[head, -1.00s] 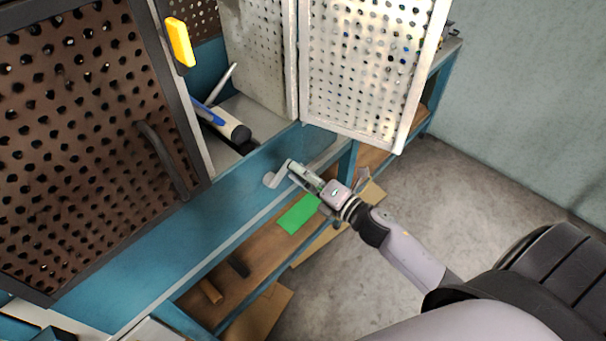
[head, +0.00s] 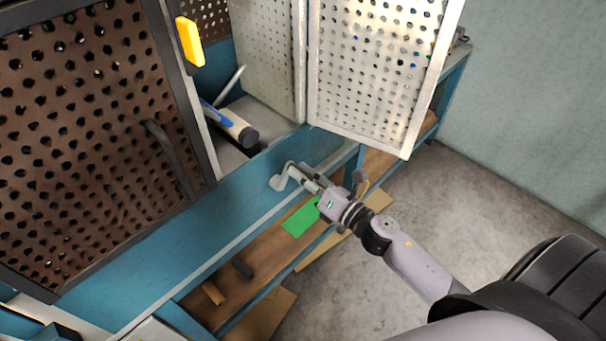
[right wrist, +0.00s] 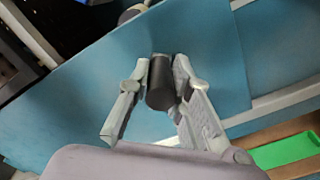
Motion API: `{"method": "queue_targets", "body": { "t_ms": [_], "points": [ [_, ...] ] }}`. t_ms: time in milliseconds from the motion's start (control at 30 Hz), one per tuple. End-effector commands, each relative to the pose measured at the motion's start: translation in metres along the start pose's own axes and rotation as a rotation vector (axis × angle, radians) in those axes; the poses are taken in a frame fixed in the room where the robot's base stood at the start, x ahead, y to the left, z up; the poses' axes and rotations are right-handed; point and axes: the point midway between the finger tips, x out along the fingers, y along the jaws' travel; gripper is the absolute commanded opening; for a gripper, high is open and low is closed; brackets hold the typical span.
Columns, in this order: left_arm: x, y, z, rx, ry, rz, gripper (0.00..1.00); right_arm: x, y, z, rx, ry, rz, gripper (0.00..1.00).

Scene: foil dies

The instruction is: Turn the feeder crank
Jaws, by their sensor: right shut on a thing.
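My right gripper (head: 308,182) reaches the crank from the lower right and is shut on that handle. In the right wrist view the right gripper (right wrist: 157,88) has a finger on each side of the handle. The fingers partly hide the handle in the head view. My left gripper is not in view.
A white perforated door (head: 376,75) hangs open close above my right gripper. A dark perforated door (head: 85,140) is at the left. A green sheet (head: 301,217) lies on the wooden lower shelf (head: 262,250). The floor (head: 450,210) at the right is clear.

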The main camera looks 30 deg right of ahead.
Motion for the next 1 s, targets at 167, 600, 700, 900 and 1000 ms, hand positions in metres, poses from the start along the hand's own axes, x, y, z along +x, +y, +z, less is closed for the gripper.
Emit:
{"method": "queue_targets", "body": {
  "t_ms": [167, 600, 700, 900, 1000],
  "points": [
    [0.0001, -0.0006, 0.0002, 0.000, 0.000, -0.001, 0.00, -0.0004, 0.0007, -0.0029, 0.002, 0.006, 0.002, 0.00],
    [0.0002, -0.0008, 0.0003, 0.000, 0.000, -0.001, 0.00, -0.0007, -0.0001, -0.0038, 0.003, 0.007, 0.001, 0.40],
    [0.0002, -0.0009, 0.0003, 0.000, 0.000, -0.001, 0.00, -0.0007, -0.0002, -0.0038, 0.003, 0.007, 0.000, 0.40],
    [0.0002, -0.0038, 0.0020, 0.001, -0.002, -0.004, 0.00, -0.0014, -0.0003, -0.0037, 0.004, 0.007, 0.000, 0.40],
    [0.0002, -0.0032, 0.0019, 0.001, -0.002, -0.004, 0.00, -0.0070, -0.0009, -0.0041, 0.005, 0.007, -0.002, 0.40]
  ]
}}
